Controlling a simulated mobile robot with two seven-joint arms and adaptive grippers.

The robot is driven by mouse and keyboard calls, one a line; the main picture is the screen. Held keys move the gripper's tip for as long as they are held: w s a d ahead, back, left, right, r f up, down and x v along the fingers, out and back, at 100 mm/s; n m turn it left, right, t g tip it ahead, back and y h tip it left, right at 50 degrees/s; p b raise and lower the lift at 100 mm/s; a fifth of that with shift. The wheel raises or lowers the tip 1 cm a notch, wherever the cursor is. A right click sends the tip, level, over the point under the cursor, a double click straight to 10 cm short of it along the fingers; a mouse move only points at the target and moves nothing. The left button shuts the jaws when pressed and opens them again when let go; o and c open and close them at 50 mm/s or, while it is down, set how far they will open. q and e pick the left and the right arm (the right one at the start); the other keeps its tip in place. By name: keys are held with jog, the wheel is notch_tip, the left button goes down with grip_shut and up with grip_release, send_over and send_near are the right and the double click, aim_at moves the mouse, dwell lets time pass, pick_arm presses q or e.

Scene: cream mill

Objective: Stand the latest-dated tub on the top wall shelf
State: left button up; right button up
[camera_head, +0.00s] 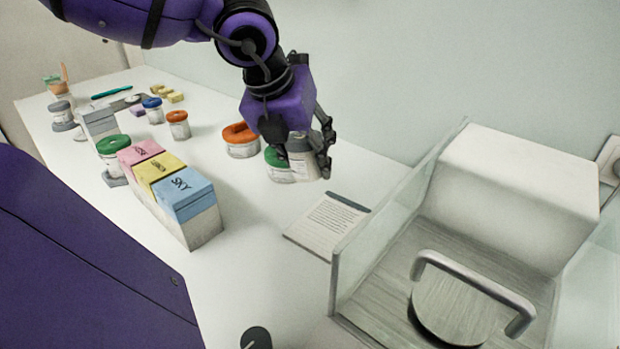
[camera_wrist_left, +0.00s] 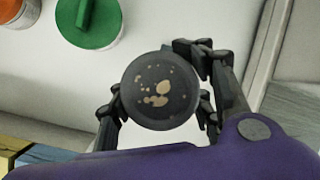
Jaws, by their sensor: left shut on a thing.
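My left gripper (camera_head: 305,150) is shut on a tub with a dark grey lid. In the left wrist view the held tub's lid (camera_wrist_left: 158,92) is round with tan spots, and the fingers of my left gripper (camera_wrist_left: 160,105) are on both sides of it. In the head view the held tub (camera_head: 304,166) shows a pale side. A green-lidded tub (camera_head: 277,172) stands just behind it, partly hidden; it also shows in the left wrist view (camera_wrist_left: 90,22). An orange-lidded tub (camera_head: 241,146) stands farther left. I cannot read any dates. No wall shelf shows. My right gripper is out of view.
Pink, yellow and blue-lidded boxes (camera_head: 187,205) stand in a row. More tubs, with green (camera_head: 113,146), blue (camera_head: 153,110) and orange (camera_head: 178,125) lids, stand beyond. A printed card (camera_head: 328,222) lies near a clear-walled case (camera_head: 390,245) with a handled metal disc (camera_head: 458,305).

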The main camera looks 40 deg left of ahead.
pick_arm(q)
jog(key=w+a+f, duration=0.1)
jog(key=w+f, duration=0.1)
jog(key=f, duration=0.1)
jog(key=w+a+f, duration=0.1)
jog(key=f, duration=0.1)
jog(key=shift+w+a+f+b, duration=0.2)
jog(key=shift+a+b, duration=0.1)
jog(key=shift+b, duration=0.1)
jog(key=f, duration=0.3)
jog(key=shift+w+a+f+b, duration=0.1)
jog(key=shift+w+a+b, duration=0.1)
jog(key=shift+b, duration=0.2)
jog(key=shift+f, duration=0.2)
jog(key=o, duration=1.4)
jog(key=shift+r, duration=0.1)
